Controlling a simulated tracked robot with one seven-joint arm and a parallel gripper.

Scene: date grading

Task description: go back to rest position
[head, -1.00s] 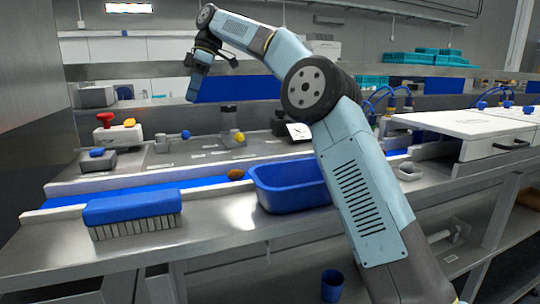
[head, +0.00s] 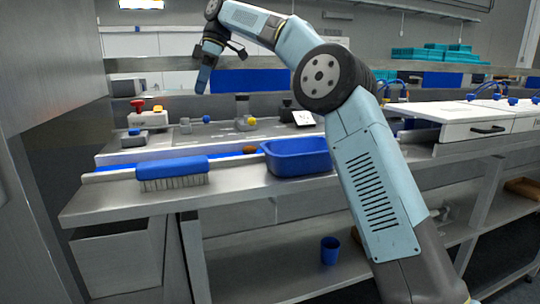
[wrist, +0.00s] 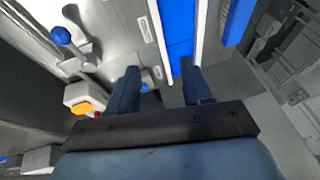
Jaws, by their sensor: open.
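My arm is raised over the steel bench in the head view, bent at the elbow. My gripper (head: 203,84) hangs at its far end, pointing down, well above the bench and touching nothing. In the wrist view my gripper (wrist: 160,75) shows its two dark blue fingers apart, with nothing between them. Below them is the blue belt strip (wrist: 180,25). A brown date (head: 249,150) lies on the belt beside the blue tub (head: 297,166) in the head view.
A blue brush (head: 172,170) lies on the bench's front left. A control box with red and yellow buttons (head: 147,118) stands behind. A blue cup (head: 330,250) stands on the lower shelf. White-lidded units (head: 485,128) are at right. A metal wall stands close on the left.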

